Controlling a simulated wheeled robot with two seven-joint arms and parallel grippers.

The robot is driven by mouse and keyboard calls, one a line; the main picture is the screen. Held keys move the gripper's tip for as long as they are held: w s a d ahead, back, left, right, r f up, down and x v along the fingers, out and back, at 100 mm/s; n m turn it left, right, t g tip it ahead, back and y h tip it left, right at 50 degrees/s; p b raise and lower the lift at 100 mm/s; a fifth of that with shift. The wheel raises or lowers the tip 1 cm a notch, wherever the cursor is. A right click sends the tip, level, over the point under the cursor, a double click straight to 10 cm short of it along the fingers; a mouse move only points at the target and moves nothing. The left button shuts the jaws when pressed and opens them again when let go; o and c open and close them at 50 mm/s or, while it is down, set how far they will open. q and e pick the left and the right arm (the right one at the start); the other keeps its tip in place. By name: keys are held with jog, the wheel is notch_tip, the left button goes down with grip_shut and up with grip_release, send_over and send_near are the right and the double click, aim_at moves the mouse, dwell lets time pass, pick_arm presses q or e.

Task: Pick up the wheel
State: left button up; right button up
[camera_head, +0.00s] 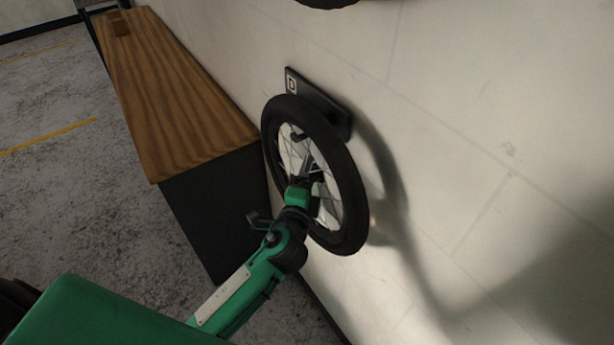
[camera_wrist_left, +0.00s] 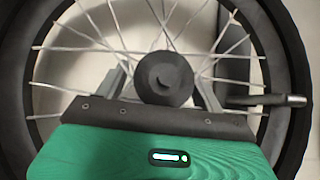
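The wheel (camera_head: 349,185) has a black tyre and thin silver spokes. It hangs upright and slightly tilted against the wall, in front of a black wall mount (camera_head: 318,102) marked D. My left gripper (camera_head: 303,180) reaches the wheel's middle from the front. In the left wrist view the dark round hub (camera_wrist_left: 164,78) lies between the two grey fingers of my left gripper (camera_wrist_left: 165,85), which stand apart on either side of it. I cannot tell whether they touch it. The tyre (camera_wrist_left: 291,75) curves around the edges. My right gripper is out of view.
The grey floor (camera_head: 60,190) at left is clear.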

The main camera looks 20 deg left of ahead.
pick_arm(q)
grip_shut()
jog(key=shift+r, duration=0.1)
jog(key=shift+r, duration=0.15)
jog(key=shift+s+a+r+b, duration=0.1)
jog(key=shift+a+r+b, duration=0.05)
jog(key=shift+b, duration=0.25)
notch_tip(320, 180, up, 7)
jog(key=shift+f, duration=0.2)
jog(key=s+a+p, duration=0.1)
jog(key=s+a, duration=1.1)
jog(key=s, duration=0.3)
jog(key=shift+s, duration=0.25)
